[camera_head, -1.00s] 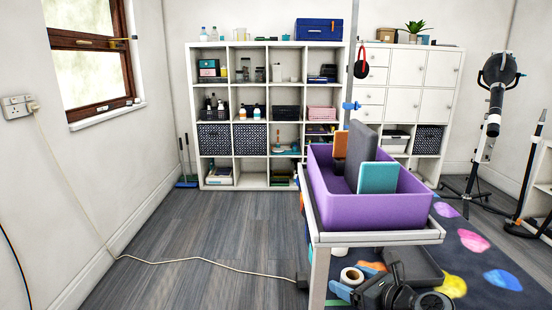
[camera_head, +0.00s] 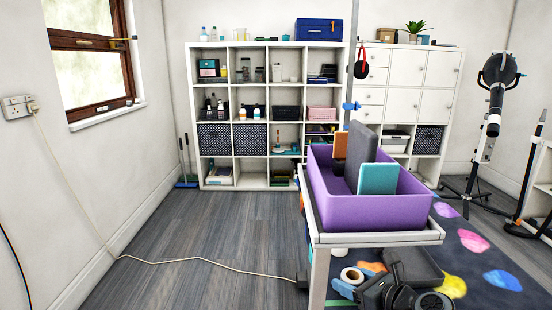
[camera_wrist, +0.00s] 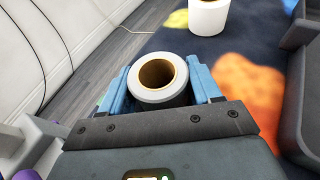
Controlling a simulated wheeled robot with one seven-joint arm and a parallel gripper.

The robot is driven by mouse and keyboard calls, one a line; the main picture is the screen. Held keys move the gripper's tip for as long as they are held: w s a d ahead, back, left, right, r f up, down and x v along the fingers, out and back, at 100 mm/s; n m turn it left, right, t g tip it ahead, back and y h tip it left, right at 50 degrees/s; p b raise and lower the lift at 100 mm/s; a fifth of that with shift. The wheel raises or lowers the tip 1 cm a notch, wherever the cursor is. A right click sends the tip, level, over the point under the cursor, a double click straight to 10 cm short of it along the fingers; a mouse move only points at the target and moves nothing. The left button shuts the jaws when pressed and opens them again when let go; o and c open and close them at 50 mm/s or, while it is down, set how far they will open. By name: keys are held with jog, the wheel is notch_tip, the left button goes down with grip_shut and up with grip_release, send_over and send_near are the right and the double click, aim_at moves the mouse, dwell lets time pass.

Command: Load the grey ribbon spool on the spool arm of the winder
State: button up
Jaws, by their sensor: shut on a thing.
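The ribbon spool (camera_wrist: 158,76) has a pale end face, a greyer shaded side and a brown core. It sits between the two blue fingers of my gripper (camera_wrist: 160,88) in the wrist view, with its open core facing the camera. In the head view the spool (camera_head: 352,275) shows low in the picture, beside the front leg of the white table, with my gripper (camera_head: 358,280) around it. My gripper is shut on it. The spool's lower part is hidden by my gripper. I cannot make out the winder or its spool arm in either view.
A white roll (camera_wrist: 208,17) stands on the patterned rug (camera_wrist: 246,62) beyond my gripper. A dark tray (camera_head: 415,268) lies to the right. The white table (camera_head: 380,238) carries a purple bin (camera_head: 375,213). A cable (camera_head: 200,262) crosses the open floor at left.

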jog(key=shift+r+p, duration=2.5)
jog(key=shift+p, duration=0.25)
